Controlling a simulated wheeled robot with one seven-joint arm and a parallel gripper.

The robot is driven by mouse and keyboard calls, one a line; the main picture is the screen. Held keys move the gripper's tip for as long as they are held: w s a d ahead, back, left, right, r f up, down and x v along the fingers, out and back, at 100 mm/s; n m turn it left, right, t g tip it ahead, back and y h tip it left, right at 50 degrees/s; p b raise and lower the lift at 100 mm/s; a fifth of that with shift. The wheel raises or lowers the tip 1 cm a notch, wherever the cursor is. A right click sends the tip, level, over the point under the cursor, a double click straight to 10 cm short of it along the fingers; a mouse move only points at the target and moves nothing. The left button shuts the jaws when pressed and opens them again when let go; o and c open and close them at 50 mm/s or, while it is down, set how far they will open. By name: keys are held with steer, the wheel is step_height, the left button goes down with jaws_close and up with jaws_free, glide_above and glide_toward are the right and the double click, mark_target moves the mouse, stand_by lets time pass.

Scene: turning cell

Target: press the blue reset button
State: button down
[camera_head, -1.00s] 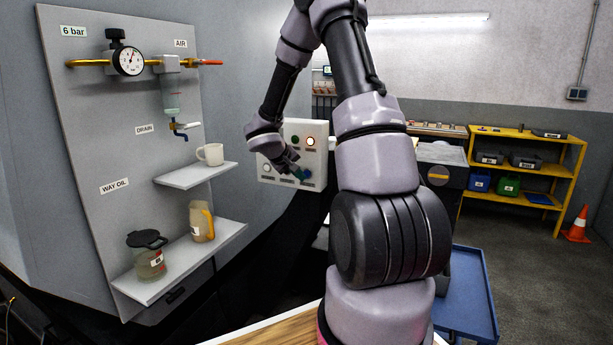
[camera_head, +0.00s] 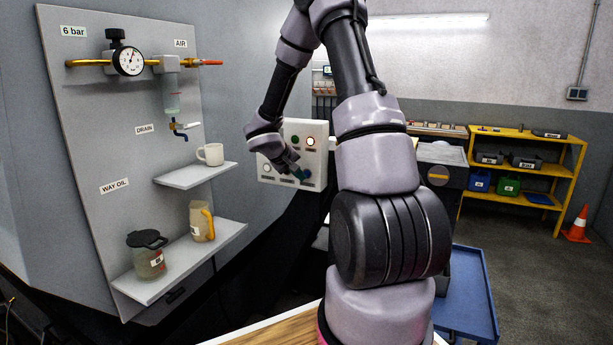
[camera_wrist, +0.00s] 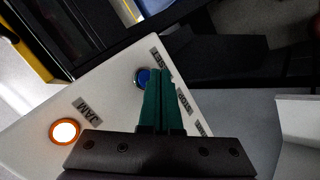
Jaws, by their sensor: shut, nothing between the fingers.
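The blue reset button (camera_wrist: 143,77) is a round blue cap in a metal ring on the pale control panel (camera_head: 316,160), beside a label that reads RESET. My gripper (camera_wrist: 158,70) is shut and empty, its two green fingers together. In the wrist view the fingertips lie just right of the button and overlap its edge. I cannot tell whether they touch it. In the head view my gripper (camera_head: 298,172) is at the lower part of the panel, and the fingers partly hide the buttons there.
A lit white lamp with an orange ring (camera_wrist: 65,131), labelled JAM, is on the same panel. A grey board with a gauge (camera_head: 129,61), a mug (camera_head: 211,154) and way-oil containers (camera_head: 148,262) stands to the left. A yellow shelf (camera_head: 560,165) is at the right.

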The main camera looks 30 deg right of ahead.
steer(key=shift+d, duration=0.1)
stand_by(0.7)
steer(key=shift+w+d, duration=0.2)
steer(key=shift+w, duration=0.05)
steer(key=shift+w+d, duration=0.2)
steer(key=shift+d, duration=0.15)
stand_by(0.7)
steer(key=shift+a, duration=0.15)
steer(key=shift+s+a, duration=0.45)
steer(key=shift+a, duration=0.05)
steer(key=shift+a, duration=0.1)
steer(key=shift+s+a, duration=1.55)
steer(key=shift+a, duration=0.3)
